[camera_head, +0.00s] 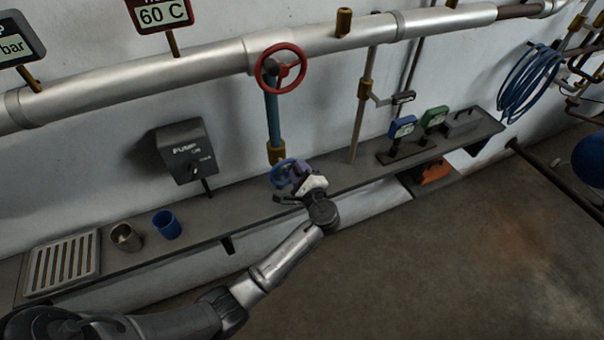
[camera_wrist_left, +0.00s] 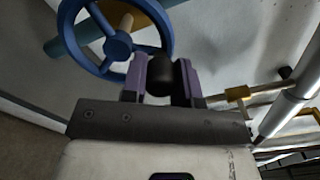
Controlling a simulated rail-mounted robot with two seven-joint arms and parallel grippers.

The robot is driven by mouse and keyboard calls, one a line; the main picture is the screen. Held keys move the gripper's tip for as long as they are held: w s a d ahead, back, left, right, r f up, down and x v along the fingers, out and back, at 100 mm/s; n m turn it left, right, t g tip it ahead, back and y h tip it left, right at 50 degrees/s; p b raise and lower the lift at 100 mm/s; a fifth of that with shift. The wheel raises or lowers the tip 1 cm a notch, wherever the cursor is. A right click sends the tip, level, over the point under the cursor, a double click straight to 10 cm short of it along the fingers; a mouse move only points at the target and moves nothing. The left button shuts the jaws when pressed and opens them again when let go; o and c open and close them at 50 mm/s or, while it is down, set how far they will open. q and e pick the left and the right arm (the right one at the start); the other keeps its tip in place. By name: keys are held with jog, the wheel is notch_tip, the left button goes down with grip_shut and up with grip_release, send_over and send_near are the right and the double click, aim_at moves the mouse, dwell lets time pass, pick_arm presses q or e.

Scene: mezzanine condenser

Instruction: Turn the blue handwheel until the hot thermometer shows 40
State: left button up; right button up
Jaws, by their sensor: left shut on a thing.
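The blue handwheel (camera_head: 279,174) is on the blue vertical pipe, low over the ledge in the head view; it also shows at the upper left of the left wrist view (camera_wrist_left: 117,44). My left gripper (camera_head: 300,174) is at its right side. In the left wrist view its purple fingers (camera_wrist_left: 161,80) are shut on a dark round knob (camera_wrist_left: 159,74) next to the wheel's rim. How the knob joins the wheel is hidden. A red-framed display (camera_head: 164,14), its upper label cut off, reads 60 C. My right gripper is out of view.
A red handwheel (camera_head: 281,68) sits above on the large pale pipe (camera_head: 200,62). A pump switch box (camera_head: 186,150), a metal cup (camera_head: 125,237), a blue cup (camera_head: 166,224) and a grate (camera_head: 62,264) are to the left. Blue and green meters (camera_head: 402,127) stand to the right.

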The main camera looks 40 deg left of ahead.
pick_arm(q)
jog(key=shift+s+a+r+n+b, duration=0.1)
jog(key=shift+s+n+b, duration=0.15)
jog(key=shift+n, duration=0.4)
jog(key=shift+s+a+r+n+b, duration=0.15)
jog(key=shift+n+b, duration=0.25)
jog(key=shift+n, duration=0.3)
jog(key=shift+s+a+r+n+b, duration=0.1)
jog(key=shift+s+n+b, duration=0.15)
jog(key=shift+n, duration=0.4)
jog(key=o, duration=0.9)
jog(key=shift+d, duration=0.1)
jog(key=v, duration=1.3)
jog(key=shift+s+d+b, duration=0.2)
jog(key=shift+d+b, duration=0.1)
jog(key=shift+d, duration=0.05)
